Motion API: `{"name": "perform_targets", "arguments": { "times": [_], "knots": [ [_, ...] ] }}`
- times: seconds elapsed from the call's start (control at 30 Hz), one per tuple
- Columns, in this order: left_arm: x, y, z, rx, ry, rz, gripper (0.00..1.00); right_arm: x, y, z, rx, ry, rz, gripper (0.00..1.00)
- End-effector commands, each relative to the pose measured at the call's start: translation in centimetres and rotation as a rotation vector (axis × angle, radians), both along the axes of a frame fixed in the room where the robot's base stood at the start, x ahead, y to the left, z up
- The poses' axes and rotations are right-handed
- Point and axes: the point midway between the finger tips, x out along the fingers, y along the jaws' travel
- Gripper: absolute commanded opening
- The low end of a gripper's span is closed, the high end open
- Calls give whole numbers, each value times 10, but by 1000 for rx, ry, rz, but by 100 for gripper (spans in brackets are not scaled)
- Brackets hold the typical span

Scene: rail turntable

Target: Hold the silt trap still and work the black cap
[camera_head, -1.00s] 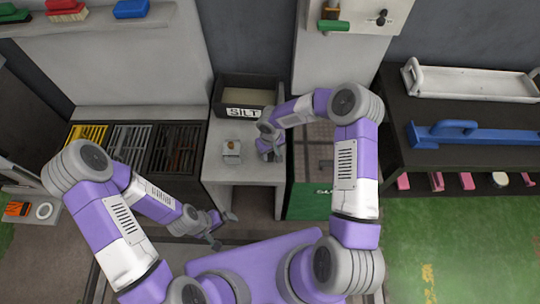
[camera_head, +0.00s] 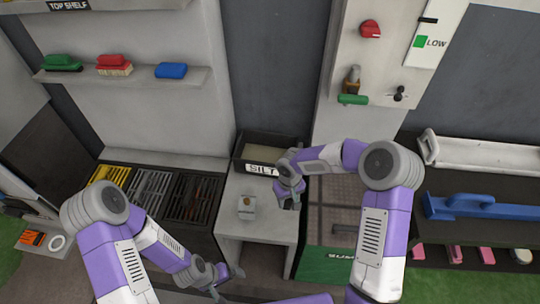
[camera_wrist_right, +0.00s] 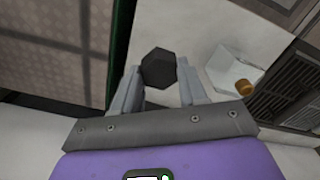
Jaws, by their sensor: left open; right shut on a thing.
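The black cap (camera_wrist_right: 159,68), a dark hexagonal piece, is between the fingers of my right gripper (camera_wrist_right: 157,85) in the right wrist view; the gripper is shut on it. In the head view this gripper (camera_head: 291,200) is over the right part of the pale bench, and the cap is not clearly visible. A small pale, partly clear container with a brown-orange knob, apparently the silt trap (camera_head: 246,207), stands on the bench to its left, apart from it. It also shows in the wrist view (camera_wrist_right: 228,72). My left gripper (camera_head: 222,281) is open and empty, low in front of the bench.
A dark bin labelled SILT (camera_head: 262,167) stands at the back of the bench (camera_head: 259,229). Grates (camera_head: 150,190) lie to the left. A green-fronted unit (camera_head: 325,262) is at right. A blue tool (camera_head: 480,208) lies on the dark shelf.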

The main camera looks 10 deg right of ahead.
Motion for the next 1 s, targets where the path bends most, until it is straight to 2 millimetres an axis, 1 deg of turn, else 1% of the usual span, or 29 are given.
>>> {"name": "perform_targets", "arguments": {
  "times": [0.03,0.2,0.3,0.43,0.57,0.93,0.97,1.0],
  "knots": [
    [0,0,1,0,0,0,100,-6,-5,11,0,-3,-23,13],
    [0,0,1,0,0,0,100,-34,-20,39,2,-3,-116,13],
    [0,0,1,0,0,0,100,-50,-26,51,1,-3,-162,13],
    [0,0,1,0,0,0,100,-63,-31,60,-2,-2,-202,13],
    [0,0,1,0,0,0,100,-68,-32,63,-3,-1,-217,13],
    [0,0,1,0,0,0,100,-67,-31,63,-5,-1,-212,13],
    [0,0,1,0,0,0,98,-67,-31,63,-5,-1,-211,13],
    [0,0,1,0,0,0,92,-67,-31,63,-5,-2,-213,13]
  ]
}}
